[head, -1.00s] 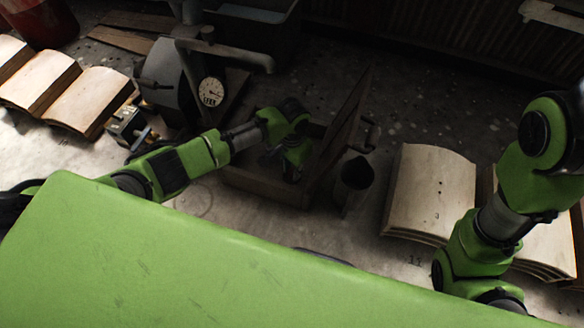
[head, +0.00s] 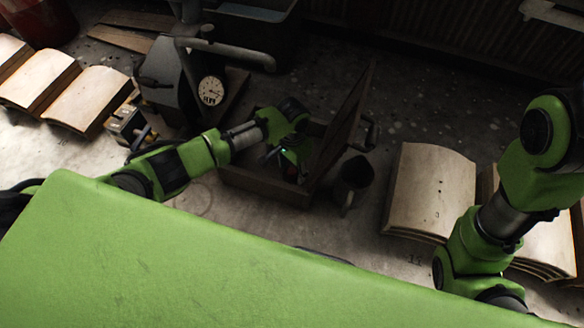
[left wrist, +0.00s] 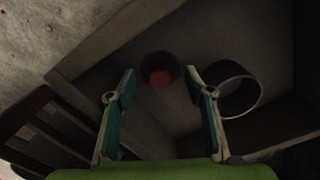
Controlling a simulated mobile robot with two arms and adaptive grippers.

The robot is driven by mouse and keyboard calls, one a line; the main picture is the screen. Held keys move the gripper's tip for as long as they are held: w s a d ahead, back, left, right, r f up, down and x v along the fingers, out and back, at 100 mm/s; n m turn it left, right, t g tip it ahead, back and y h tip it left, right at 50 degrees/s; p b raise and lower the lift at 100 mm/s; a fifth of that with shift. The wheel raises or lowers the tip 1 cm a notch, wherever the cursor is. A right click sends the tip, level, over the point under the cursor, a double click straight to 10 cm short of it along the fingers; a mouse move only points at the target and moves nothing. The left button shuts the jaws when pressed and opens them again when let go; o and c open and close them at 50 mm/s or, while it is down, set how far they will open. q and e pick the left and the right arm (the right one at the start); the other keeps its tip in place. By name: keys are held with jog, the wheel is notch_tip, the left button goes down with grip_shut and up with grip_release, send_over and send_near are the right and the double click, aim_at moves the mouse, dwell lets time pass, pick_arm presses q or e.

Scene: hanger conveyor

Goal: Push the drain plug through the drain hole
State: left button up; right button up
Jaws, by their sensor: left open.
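My left gripper (head: 290,166) reaches down into an open wooden box (head: 262,190) in the head view; its tips are hard to make out there. In the left wrist view (left wrist: 160,100) its two fingers are spread, with nothing held between them. A small dark round piece with a dull red face (left wrist: 161,76) lies beyond the fingertips, between them; it may be the drain plug. A dark open ring (left wrist: 234,88) stands just right of the right finger; I cannot tell whether it is the drain hole. My right gripper is hidden below the right arm.
The box's raised lid (head: 345,120) stands close right of my left gripper. A dark jug (head: 352,183) stands right of the box. A dial device (head: 211,90) stands behind my left forearm.

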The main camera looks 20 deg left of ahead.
aim_at(292, 172)
pick_arm(q)
notch_tip(292, 172, up, 12)
dwell(0.6)
dwell(0.4)
